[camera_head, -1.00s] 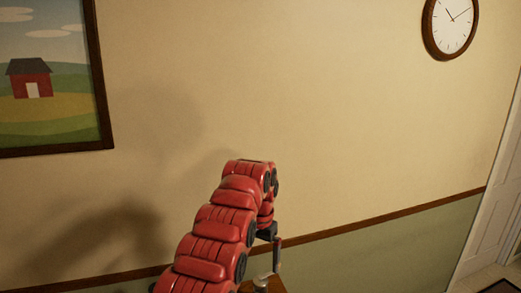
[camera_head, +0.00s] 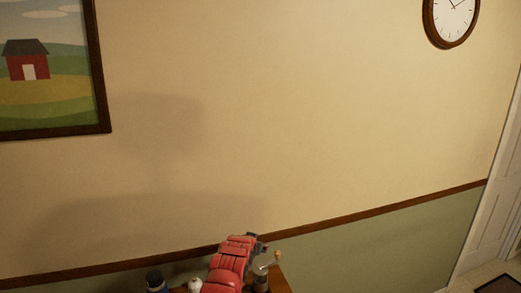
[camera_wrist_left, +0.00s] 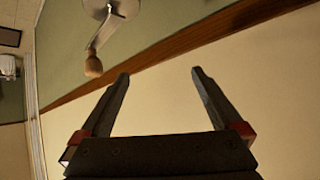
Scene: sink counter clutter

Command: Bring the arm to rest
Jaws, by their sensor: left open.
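My red arm (camera_head: 232,265) shows at the bottom middle of the head view, low and close to the counter things. Its gripper cannot be made out clearly there. In the left wrist view my left gripper (camera_wrist_left: 161,73) is open, with nothing between its two dark fingers. Beyond the fingers are the wall and its brown rail. My right gripper is in neither view.
A grinder with a crank (camera_head: 262,277) stands just right of the arm on a wooden surface (camera_head: 281,283). Its crank knob (camera_wrist_left: 93,66) is near the left fingertip in the wrist view. A dark-topped container (camera_head: 155,280) and a white round thing (camera_head: 195,285) stand left of the arm.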

